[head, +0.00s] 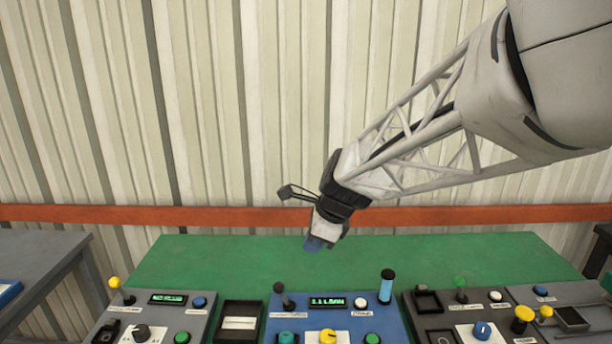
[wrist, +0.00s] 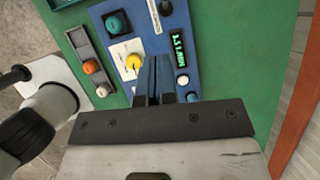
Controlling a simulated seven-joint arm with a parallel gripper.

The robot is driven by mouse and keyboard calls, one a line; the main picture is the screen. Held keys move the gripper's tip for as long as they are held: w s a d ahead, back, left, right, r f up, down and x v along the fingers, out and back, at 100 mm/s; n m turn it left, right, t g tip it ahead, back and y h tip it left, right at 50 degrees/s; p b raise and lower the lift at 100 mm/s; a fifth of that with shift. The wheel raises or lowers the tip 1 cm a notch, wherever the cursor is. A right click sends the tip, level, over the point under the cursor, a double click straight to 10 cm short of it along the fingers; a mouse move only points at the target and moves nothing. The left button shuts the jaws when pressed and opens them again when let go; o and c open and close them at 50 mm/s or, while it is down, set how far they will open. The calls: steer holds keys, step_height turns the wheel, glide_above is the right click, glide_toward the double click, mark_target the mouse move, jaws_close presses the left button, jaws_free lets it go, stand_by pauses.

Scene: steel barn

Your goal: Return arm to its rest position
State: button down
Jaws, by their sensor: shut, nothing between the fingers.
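My gripper (head: 314,244) hangs at the end of my arm above the green table (head: 400,257), near the picture's middle in the head view. It is above the far edge of the blue control panel (head: 310,304) and apart from it. In the wrist view my gripper's blue fingers (wrist: 153,75) are together with nothing between them, over the blue panel (wrist: 185,90). The panel carries a yellow knob (head: 327,336), a lit green display, a white button and a lever with a light-blue grip (head: 386,286).
Grey control panels stand left (head: 190,320) and right (head: 415,325) of the blue one, with upright levers and knobs. A black tray (head: 256,308) sits between. The table's back half is clear. A corrugated wall with a red rail (head: 150,214) stands behind.

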steer(key=s+d+n+h, duration=0.2)
steer(key=s+d+n, duration=0.6)
steer(key=s, duration=0.5)
steer(key=s+d+n+h, duration=0.2)
steer(key=s+d+n, duration=0.7)
steer(key=s, duration=0.3)
steer(key=shift+s+n+t+h, duration=0.3)
steer(key=shift+s+n+t, duration=0.1)
steer(key=shift+n, duration=0.4)
steer(key=shift+w+r, duration=0.1)
